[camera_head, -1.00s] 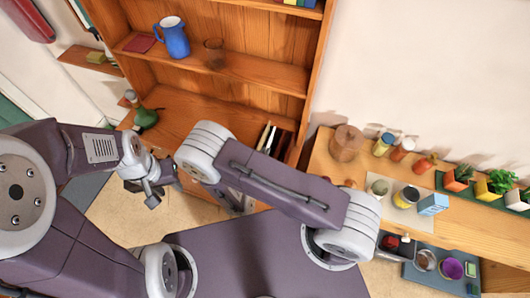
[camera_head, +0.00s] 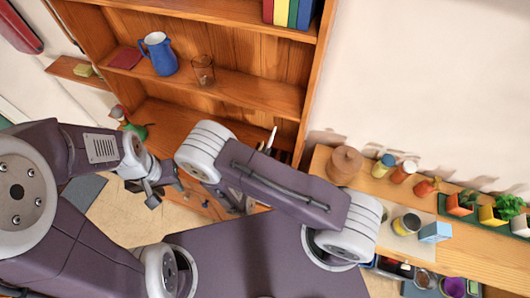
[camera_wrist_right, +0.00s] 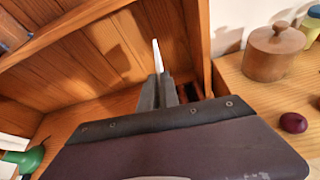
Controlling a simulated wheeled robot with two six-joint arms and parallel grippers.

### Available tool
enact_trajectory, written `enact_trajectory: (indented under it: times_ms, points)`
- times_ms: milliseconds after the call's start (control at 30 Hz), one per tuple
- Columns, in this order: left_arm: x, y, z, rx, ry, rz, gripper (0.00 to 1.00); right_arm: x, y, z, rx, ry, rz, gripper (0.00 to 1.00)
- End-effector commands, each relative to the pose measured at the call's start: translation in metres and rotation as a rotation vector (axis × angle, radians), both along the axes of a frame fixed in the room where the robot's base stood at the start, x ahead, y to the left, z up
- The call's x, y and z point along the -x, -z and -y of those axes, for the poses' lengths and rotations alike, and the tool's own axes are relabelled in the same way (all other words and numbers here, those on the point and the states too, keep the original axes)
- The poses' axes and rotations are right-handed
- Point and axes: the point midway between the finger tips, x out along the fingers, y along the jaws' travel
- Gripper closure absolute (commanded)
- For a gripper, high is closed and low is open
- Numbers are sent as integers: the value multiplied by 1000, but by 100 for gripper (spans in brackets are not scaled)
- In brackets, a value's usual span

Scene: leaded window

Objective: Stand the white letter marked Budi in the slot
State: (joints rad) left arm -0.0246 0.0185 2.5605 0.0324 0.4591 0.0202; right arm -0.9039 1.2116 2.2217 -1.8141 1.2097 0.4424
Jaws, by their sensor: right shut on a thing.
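My right gripper (camera_wrist_right: 165,92) is shut on a thin white upright piece (camera_wrist_right: 157,55), seen nearly edge-on in the right wrist view. It looks like the white letter, but no name can be read. My left gripper (camera_head: 163,190) looks open and empty, left of the right arm.
The wooden bookcase (camera_head: 235,92) holds a blue jug (camera_head: 160,54), a glass (camera_head: 203,70) and books (camera_head: 289,12). A green object (camera_head: 136,130) is at its lower left. The right-hand shelf (camera_head: 480,245) carries a wooden pot (camera_head: 345,165), jars and potted plants.

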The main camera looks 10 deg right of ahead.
Motion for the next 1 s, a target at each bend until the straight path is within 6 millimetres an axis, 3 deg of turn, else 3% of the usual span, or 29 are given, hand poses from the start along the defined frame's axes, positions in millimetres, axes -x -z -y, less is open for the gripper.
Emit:
enact_trajectory:
  times_ms: [1000]
  points:
    - [-1,91,0,0,0,0,64,-1,98,0,0,0,0,100]
